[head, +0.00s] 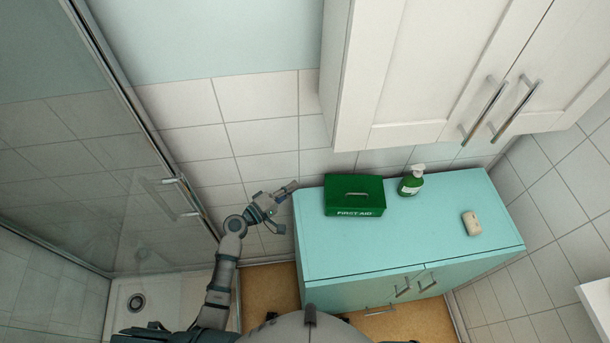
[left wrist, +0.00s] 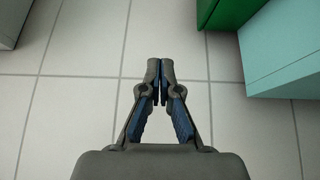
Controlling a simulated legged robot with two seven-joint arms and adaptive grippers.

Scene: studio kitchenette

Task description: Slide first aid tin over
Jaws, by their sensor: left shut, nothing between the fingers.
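The green first aid tin (head: 354,196) sits on the turquoise cabinet top (head: 350,248), near its back left corner. Its lid is shut and has a handle. A corner of the tin (left wrist: 228,12) also shows at the top right of the left wrist view. My left gripper (head: 293,186) is just left of the tin, by the cabinet's left edge, with a small gap to the tin. In the left wrist view the left gripper's fingers (left wrist: 160,68) are together and empty. My right gripper is not in view.
A cream soap bar (head: 472,223) lies farther right. White wall cupboards (head: 420,70) hang above the back. The front middle of the top is clear. A glass shower door (head: 110,150) is at left.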

